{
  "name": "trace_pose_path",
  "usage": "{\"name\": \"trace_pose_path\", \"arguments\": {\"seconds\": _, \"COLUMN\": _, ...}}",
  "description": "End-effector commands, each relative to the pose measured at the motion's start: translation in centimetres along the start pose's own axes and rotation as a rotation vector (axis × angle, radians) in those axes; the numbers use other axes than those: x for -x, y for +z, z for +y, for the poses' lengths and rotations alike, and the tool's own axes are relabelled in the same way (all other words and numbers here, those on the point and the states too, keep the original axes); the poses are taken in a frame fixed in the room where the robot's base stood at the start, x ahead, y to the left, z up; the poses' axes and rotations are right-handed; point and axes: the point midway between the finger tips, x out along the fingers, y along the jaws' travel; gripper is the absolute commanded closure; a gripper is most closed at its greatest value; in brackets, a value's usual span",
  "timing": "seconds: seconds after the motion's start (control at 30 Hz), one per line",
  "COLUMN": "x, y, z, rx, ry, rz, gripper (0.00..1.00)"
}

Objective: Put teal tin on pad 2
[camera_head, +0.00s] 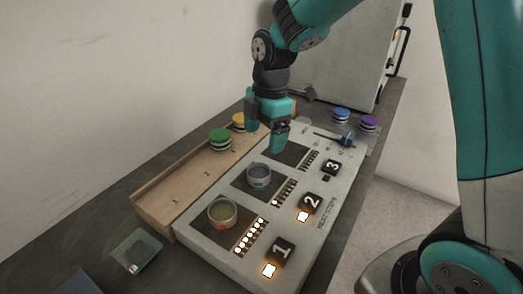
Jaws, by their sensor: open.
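The heat station (207,240) is a pale panel with three dark square pads numbered 1, 2 and 3. A small open tin (259,176) stands upright on pad 2 (240,187). It looks grey-blue with a darker band; I cannot tell for sure that it is the teal tin. An olive-filled tin (222,214) with a red mark stands on pad 1 (205,231). My gripper (265,138) is open, pointing down near pad 3 (293,154), beyond the pad 2 tin and apart from it. No tin shows between its fingers. Pad 3 looks bare where visible.
Square lamps by 1 (270,270) and 2 (303,216) glow; the one by 3 is dark. Green (220,139) and yellow (239,121) striped pieces sit on a wooden rack (165,203). Blue (341,115) and purple (368,123) ones stand behind.

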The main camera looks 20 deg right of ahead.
Motion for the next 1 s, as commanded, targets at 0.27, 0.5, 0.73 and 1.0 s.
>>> {"name": "trace_pose_path", "arguments": {"seconds": 0.27, "x": 3.8, "y": -3.5, "z": -4.7, "rx": -0.272, "ry": 0.026, "rz": 0.058, "gripper": 0.12}}
{"name": "trace_pose_path", "arguments": {"seconds": 0.5, "x": 6.7, "y": -8.9, "z": -14.8, "rx": -0.814, "ry": -0.005, "rz": 0.188, "gripper": 0.12}}
{"name": "trace_pose_path", "arguments": {"seconds": 0.73, "x": 7.0, "y": -10.9, "z": -20.3, "rx": -1.105, "ry": -0.065, "rz": 0.247, "gripper": 0.12}}
{"name": "trace_pose_path", "arguments": {"seconds": 1.0, "x": 6.9, "y": -11.3, "z": -20.8, "rx": -1.141, "ry": -0.075, "rz": 0.251, "gripper": 0.12}}
